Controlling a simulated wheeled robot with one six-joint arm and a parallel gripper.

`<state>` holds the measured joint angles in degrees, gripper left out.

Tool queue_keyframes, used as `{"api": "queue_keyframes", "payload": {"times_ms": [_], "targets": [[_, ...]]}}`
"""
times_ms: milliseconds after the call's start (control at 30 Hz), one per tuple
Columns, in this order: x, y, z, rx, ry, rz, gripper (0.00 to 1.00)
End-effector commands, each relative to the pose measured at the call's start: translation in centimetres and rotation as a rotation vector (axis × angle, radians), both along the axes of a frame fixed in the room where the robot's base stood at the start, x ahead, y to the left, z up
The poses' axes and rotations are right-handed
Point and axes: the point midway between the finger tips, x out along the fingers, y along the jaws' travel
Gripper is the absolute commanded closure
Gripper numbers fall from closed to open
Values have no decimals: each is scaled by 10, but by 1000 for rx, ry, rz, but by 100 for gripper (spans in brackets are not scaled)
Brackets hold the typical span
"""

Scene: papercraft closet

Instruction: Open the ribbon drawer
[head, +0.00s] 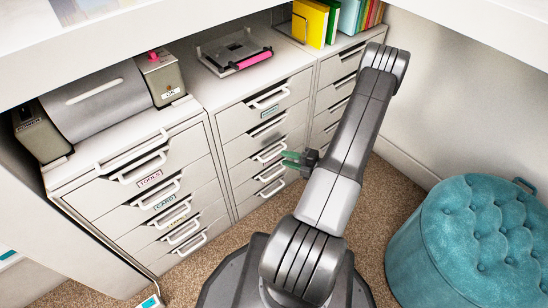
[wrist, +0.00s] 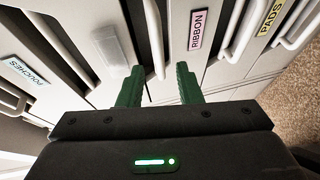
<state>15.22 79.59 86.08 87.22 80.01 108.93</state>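The ribbon drawer shows in the wrist view by its pink RIBBON label (wrist: 197,29). A long pale bar handle (wrist: 154,38) stands just left of that label, and another handle (wrist: 235,28) just right of it. My gripper (wrist: 158,86) is open, with its green fingers apart. The left handle's end lies between the fingertips in the picture; I cannot tell whether they touch it. In the head view my gripper (head: 291,158) is at the middle cabinet's front (head: 240,148), beside its middle handles. The RIBBON label cannot be made out there.
In the wrist view, POUCHES (wrist: 30,70) and PADS (wrist: 270,17) labels mark neighbouring drawers. In the head view, the left cabinet (head: 100,200) has labelled drawers. A teal tufted ottoman (head: 470,240) stands right of my arm. Carpet (head: 395,190) lies clear between.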

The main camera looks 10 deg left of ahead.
Motion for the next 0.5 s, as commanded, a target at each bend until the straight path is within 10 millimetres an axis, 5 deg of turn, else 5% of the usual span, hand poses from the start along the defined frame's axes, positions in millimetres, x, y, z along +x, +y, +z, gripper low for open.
{"api": "queue_keyframes", "payload": {"times_ms": [200, 500], "targets": [[9, 37, -9, -1, 0, 2, 68], [15, 56, -11, 0, 0, 0, 68]]}}
